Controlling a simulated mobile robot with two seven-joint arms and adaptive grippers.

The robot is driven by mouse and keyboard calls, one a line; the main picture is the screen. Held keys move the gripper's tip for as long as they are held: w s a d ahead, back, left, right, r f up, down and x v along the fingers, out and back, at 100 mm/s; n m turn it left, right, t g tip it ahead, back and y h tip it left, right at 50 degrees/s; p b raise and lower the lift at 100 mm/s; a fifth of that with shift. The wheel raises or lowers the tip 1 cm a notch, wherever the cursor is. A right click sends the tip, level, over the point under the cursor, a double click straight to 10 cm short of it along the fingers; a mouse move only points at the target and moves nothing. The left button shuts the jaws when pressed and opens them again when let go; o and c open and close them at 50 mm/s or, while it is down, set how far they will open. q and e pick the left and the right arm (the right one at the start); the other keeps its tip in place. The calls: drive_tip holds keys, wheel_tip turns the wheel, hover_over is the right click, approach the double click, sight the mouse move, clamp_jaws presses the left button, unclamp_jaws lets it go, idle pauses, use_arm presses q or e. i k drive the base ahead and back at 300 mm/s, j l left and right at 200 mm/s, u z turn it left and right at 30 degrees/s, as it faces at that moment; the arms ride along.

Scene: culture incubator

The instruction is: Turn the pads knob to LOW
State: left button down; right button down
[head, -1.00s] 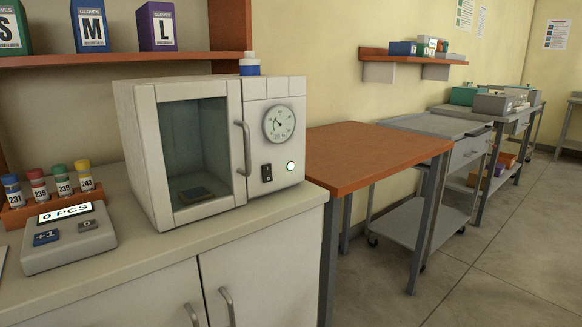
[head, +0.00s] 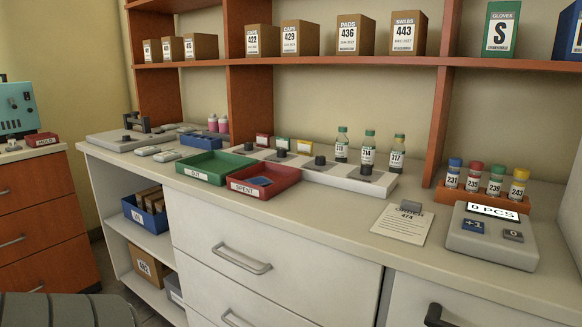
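Several small black knobs, the rightmost one (head: 366,170) among them, stand in a row on a low white panel (head: 345,183) at the back of the counter. I cannot tell which one is the pads knob, and no LOW marking is legible. A brown box labelled PADS 436 (head: 352,36) stands on the shelf above. I see no gripper clearly in the head view.
A paper sheet (head: 402,224) and a counting device (head: 462,244) lie further right. A dark handle-like shape (head: 437,316) shows at bottom right.

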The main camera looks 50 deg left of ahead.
sight(319, 161)
drive_tip(key=u, duration=1.5)
